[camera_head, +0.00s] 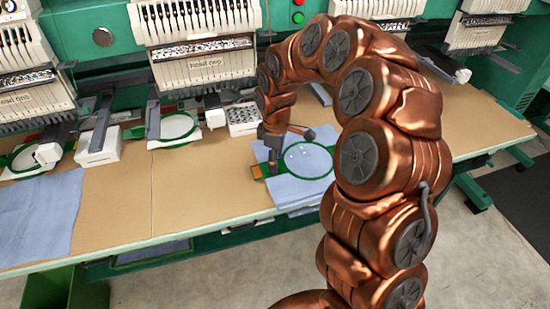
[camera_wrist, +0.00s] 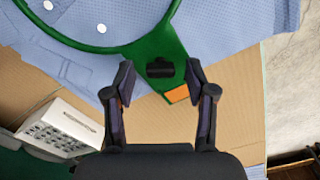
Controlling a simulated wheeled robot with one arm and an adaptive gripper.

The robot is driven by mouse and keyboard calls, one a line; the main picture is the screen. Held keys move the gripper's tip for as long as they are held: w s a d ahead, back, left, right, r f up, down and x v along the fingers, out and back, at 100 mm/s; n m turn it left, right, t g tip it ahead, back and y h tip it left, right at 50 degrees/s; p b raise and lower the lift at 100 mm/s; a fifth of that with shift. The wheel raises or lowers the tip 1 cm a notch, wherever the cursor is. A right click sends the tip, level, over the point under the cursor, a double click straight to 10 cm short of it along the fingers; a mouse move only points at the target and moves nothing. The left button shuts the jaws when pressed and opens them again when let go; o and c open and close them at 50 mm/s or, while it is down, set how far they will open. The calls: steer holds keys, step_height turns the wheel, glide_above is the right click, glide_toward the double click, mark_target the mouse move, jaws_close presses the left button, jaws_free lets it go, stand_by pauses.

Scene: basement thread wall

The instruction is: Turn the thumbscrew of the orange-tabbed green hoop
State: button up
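The green hoop (camera_head: 318,177) lies on a blue cloth (camera_head: 290,192) on the tan table, with an orange tab (camera_head: 256,171) at its left end. In the wrist view, the hoop's ring (camera_wrist: 112,47) meets a green bracket (camera_wrist: 160,42) that carries a dark thumbscrew (camera_wrist: 160,68) and an orange tab (camera_wrist: 177,95). My gripper (camera_wrist: 160,76) is open, its dark fingers on either side of the thumbscrew with gaps showing on both sides. My gripper (camera_head: 272,165) points down at the hoop's bracket in the head view and partly hides it; the thumbscrew cannot be made out there.
A white box with a perforated top (camera_head: 243,119) stands behind the cloth; it also shows in the wrist view (camera_wrist: 65,130). Embroidery heads (camera_head: 200,40) line the back. Another green hoop (camera_head: 174,127) and a second blue cloth (camera_head: 45,215) lie left. Table right of the cloth is bare.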

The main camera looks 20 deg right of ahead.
jaws_close()
steer(key=shift+f+m+b, duration=0.1)
steer(key=shift+m+b, duration=0.3)
steer(key=shift+b, duration=0.05)
steer(key=shift+f+m+b, duration=0.1)
steer(key=shift+m+b, duration=0.9)
steer(key=m+b, duration=0.2)
steer(key=shift+m, duration=0.3)
steer(key=m+b, duration=0.2)
steer(key=m, duration=0.2)
steer(key=shift+b, duration=0.35)
steer(key=shift+m+b, duration=0.45)
steer(key=shift+m, duration=0.85)
steer(key=shift+r, duration=0.2)
